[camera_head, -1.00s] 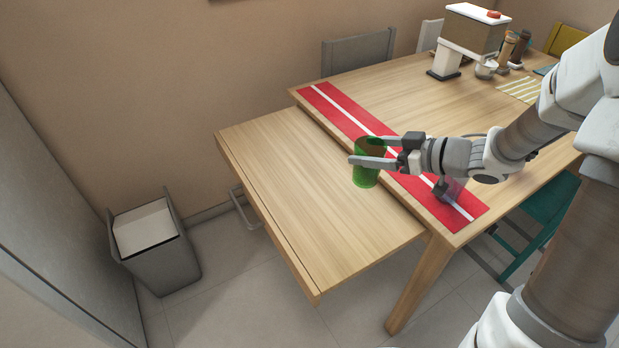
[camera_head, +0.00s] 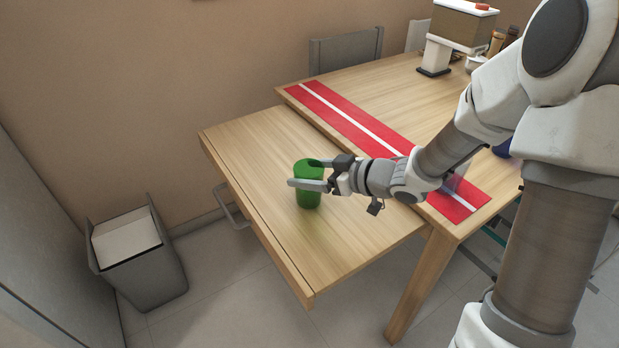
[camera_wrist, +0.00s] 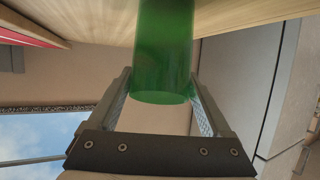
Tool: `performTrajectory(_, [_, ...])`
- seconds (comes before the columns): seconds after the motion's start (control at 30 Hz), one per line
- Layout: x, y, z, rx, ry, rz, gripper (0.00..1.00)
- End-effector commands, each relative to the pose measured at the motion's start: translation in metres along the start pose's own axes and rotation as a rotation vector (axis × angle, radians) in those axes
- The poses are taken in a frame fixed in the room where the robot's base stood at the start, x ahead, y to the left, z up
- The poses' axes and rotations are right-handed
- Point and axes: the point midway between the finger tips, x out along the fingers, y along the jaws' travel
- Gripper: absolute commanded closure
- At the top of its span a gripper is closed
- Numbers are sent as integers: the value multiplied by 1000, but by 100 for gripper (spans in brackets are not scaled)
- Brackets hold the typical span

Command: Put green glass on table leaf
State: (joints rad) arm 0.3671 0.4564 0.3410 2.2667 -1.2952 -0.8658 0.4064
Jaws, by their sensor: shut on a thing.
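The green glass (camera_head: 308,196) is upright over the middle of the table leaf (camera_head: 255,135), the lower wooden section on the left of the table. My gripper (camera_head: 312,175) is shut on the glass from the right side, with its fingers on either side of it. In the wrist view the green glass (camera_wrist: 163,60) stands between the two fingers (camera_wrist: 160,100). The glass's base is at or very close to the leaf; I cannot tell whether it touches.
A red runner with a white stripe (camera_head: 330,115) lies along the main table (camera_head: 400,95) beside the leaf. A grey bin (camera_head: 140,265) stands on the floor at left. A grey chair (camera_head: 345,50) is behind the table. The leaf around the glass is clear.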

Motion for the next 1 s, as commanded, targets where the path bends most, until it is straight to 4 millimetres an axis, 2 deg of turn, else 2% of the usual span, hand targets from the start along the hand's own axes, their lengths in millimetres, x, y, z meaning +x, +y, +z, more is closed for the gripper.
performTrajectory(0.33, [1,0,2,-1,1,0,84])
performTrajectory(0.37, [1,0,3,0,0,0,15])
performTrajectory(0.43, [1,0,2,-1,0,0,3])
performTrajectory(0.47, [1,0,2,-1,0,0,0])
performTrajectory(0.77, [-1,0,-3,-2,1,1,0])
performTrajectory(0.87, [-15,1,-3,1,0,4,0])
performTrajectory(1.0, [-44,1,-5,1,0,5,0])
